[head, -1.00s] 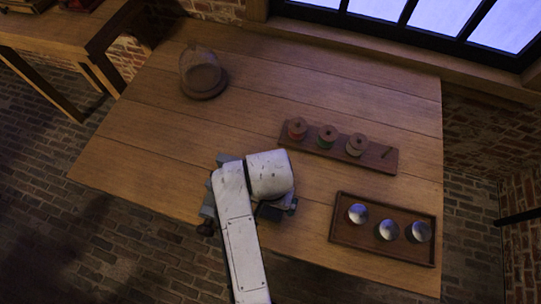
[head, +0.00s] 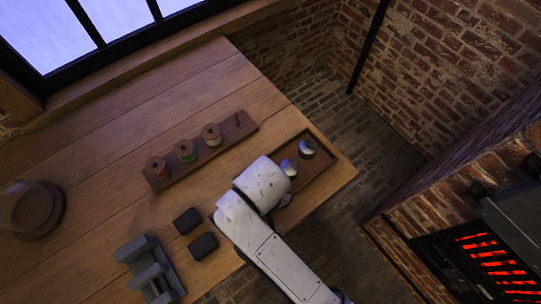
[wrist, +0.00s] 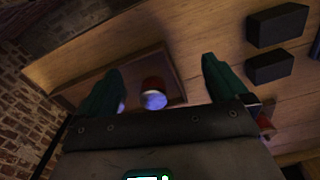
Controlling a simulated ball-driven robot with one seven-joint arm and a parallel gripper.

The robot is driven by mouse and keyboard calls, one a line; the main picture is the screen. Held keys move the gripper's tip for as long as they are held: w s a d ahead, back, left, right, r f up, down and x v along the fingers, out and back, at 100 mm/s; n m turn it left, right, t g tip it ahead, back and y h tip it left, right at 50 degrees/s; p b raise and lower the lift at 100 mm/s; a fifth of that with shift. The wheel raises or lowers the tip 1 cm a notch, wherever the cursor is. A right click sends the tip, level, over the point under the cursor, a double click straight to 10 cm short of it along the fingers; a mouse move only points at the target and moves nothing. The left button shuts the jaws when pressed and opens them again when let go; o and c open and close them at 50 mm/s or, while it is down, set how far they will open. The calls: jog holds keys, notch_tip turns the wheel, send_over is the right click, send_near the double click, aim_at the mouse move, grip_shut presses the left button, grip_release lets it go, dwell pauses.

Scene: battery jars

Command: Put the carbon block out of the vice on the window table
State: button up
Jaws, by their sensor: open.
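The grey vice (head: 150,268) stands at the table's near edge in the head view, and I see no block between its jaws. Two dark blocks lie apart on the window table (head: 90,180) to its right: one farther back (head: 187,221), one nearer the edge (head: 203,246). They also show at the upper right of the wrist view, one above (wrist: 277,25) and one below (wrist: 269,67). I cannot tell which came from the vice. My gripper (wrist: 160,70) is open and empty, pointing at the tray, away from both blocks; my arm hides it in the head view.
A wooden tray (head: 318,183) with shiny round-topped pieces is at the table's right end; one piece (wrist: 153,95) shows between my fingers. A rack (head: 160,184) of spools stands behind. A glass dome (head: 30,208) is at left. A glowing heater (head: 490,265) is off the table at right.

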jog(key=s+d+f+m, duration=0.1)
jog(key=s+d+m, duration=0.15)
jog(key=d, duration=1.35)
jog(key=s+d+r+m, duration=0.1)
jog(key=s+d+m, duration=0.1)
jog(key=s+d, duration=0.7)
jog(key=shift+s+d+r+t, duration=0.2)
jog(key=shift+s+d+t, duration=0.15)
jog(key=shift+d, duration=0.5)
